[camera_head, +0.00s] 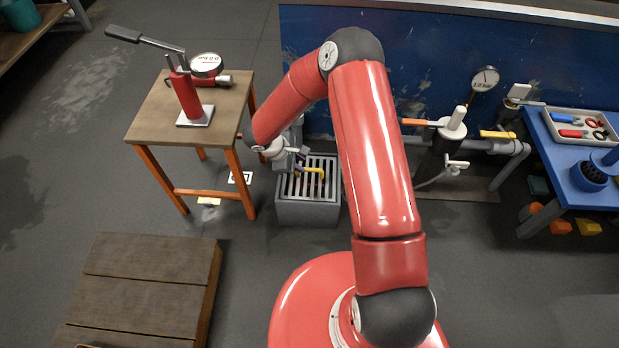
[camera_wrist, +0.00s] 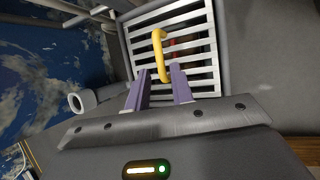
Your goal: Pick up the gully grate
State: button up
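The gully grate (camera_head: 329,189) is a grey slatted square on top of a grey box-shaped gully (camera_head: 308,213), just left of my arm in the head view. A yellow handle (camera_head: 317,170) stands up from it. In the wrist view the grate (camera_wrist: 205,66) fills the upper middle, with the yellow handle (camera_wrist: 158,46) arching over its bars. My gripper (camera_wrist: 160,71) has two purple fingers spread apart, with nothing gripped. The near end of the handle shows between the fingertips; I cannot tell the depth gap. My gripper (camera_head: 299,170) is low over the grate in the head view.
A wooden table (camera_head: 150,124) with a red hand pump (camera_head: 184,96) stands left of the gully. A blue wall panel (camera_head: 430,45) and grey pipework (camera_head: 490,146) are behind. A wooden platform (camera_head: 150,260) lies front left. A blue table (camera_head: 565,170) stands right.

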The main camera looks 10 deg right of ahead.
aim_at(309, 169)
jog(key=x, duration=0.8)
jog(key=shift+w+f, duration=0.1)
jog(key=shift+f, duration=0.05)
grip_shut()
